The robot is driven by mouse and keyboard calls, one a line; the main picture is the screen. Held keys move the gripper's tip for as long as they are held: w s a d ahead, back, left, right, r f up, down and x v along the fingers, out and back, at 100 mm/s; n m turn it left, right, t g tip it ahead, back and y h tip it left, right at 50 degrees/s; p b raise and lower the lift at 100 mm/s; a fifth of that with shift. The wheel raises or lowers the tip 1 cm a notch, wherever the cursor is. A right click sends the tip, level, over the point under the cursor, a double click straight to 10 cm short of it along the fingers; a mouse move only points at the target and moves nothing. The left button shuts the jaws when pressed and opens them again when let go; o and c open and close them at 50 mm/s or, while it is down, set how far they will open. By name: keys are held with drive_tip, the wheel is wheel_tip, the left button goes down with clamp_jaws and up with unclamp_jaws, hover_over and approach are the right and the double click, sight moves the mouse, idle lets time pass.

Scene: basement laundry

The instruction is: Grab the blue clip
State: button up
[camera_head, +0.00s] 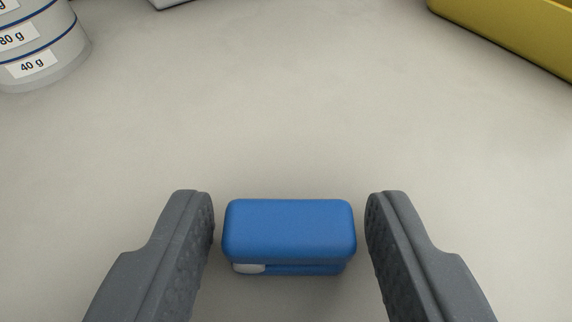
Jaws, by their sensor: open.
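The blue clip (289,231) is a small rounded block lying on the pale grey surface, low in the middle of the view. A small whitish part shows under its near left edge. My gripper (290,205) is open, with one dark grey finger on each side of the clip. A narrow gap shows between the clip and each finger, so neither finger appears to touch it. The clip's underside is hidden.
A measuring cup (40,45) with gram labels and blue lines stands at the upper left. A yellow container (510,35) is at the upper right. Part of a pale object (172,3) shows at the top edge. The surface (285,120) beyond the clip is clear.

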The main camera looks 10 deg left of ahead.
drive_tip(key=shift+w, duration=0.15)
drive_tip(key=shift+c, duration=0.3)
drive_tip(key=c, duration=0.7)
drive_tip(key=shift+o, duration=0.2)
drive_tip(key=shift+r, duration=0.1)
drive_tip(key=shift+r, duration=0.85)
wheel_tip(320, 180, up, 2)
drive_tip(key=shift+r+p, duration=0.1)
drive_tip(key=shift+p, duration=0.2)
drive_tip(key=s+d+b, duration=0.9)
drive_tip(key=s+b, duration=0.2)
drive_tip(key=s, duration=0.2)
drive_tip(key=shift+r, duration=0.4)
